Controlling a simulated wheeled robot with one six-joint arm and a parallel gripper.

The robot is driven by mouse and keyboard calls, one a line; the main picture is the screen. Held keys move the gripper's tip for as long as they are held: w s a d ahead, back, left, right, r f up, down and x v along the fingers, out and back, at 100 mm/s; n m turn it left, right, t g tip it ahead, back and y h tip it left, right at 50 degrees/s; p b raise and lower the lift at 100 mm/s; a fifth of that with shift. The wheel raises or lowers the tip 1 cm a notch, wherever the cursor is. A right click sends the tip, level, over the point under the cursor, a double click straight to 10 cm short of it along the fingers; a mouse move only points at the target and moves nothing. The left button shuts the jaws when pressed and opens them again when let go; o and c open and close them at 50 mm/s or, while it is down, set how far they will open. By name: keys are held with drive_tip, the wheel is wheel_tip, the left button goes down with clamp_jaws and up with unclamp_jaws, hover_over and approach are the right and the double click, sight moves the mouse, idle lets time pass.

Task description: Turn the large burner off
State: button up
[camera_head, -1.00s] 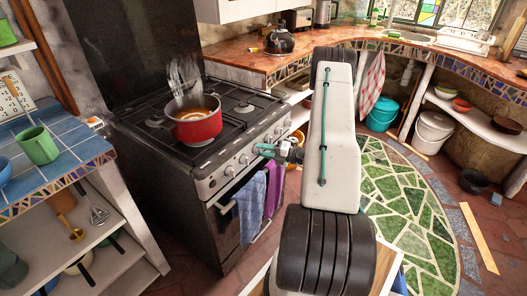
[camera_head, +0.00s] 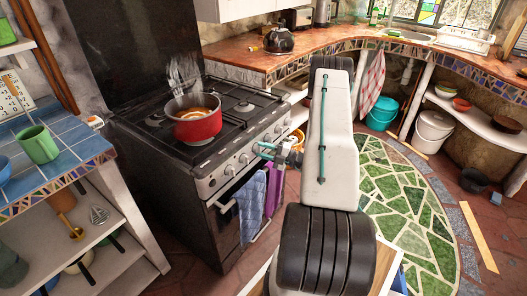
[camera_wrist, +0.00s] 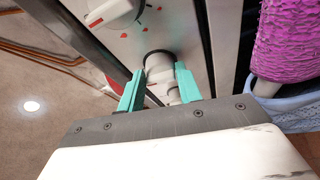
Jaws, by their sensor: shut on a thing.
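A dark stove (camera_head: 185,195) stands left of centre in the head view, with a row of knobs on its front panel. A red pot (camera_head: 197,126) with orange contents sits on the hob and steam rises from it. My gripper (camera_head: 264,151) is at the front panel. In the wrist view its teal fingers (camera_wrist: 158,88) are shut on a pale stove knob (camera_wrist: 160,66), one finger on each side. A second knob (camera_wrist: 113,12) with a red mark is at the top of that view. I cannot tell which burner the held knob serves; flames are not visible.
A blue towel (camera_head: 250,205) and a purple towel (camera_head: 274,188) hang from the oven handle (camera_head: 262,232) below the panel. A blue-tiled shelf (camera_head: 85,150) stands at left. A black kettle (camera_head: 279,40) stands on the counter behind. Green mosaic floor (camera_head: 400,200) lies open at right.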

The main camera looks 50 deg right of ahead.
drive_tip(key=shift+f, duration=0.1)
drive_tip(key=o, duration=0.9)
drive_tip(key=shift+o, duration=0.2)
drive_tip(key=v, duration=0.7)
drive_tip(key=shift+s, duration=0.35)
drive_tip(key=shift+d, duration=0.1)
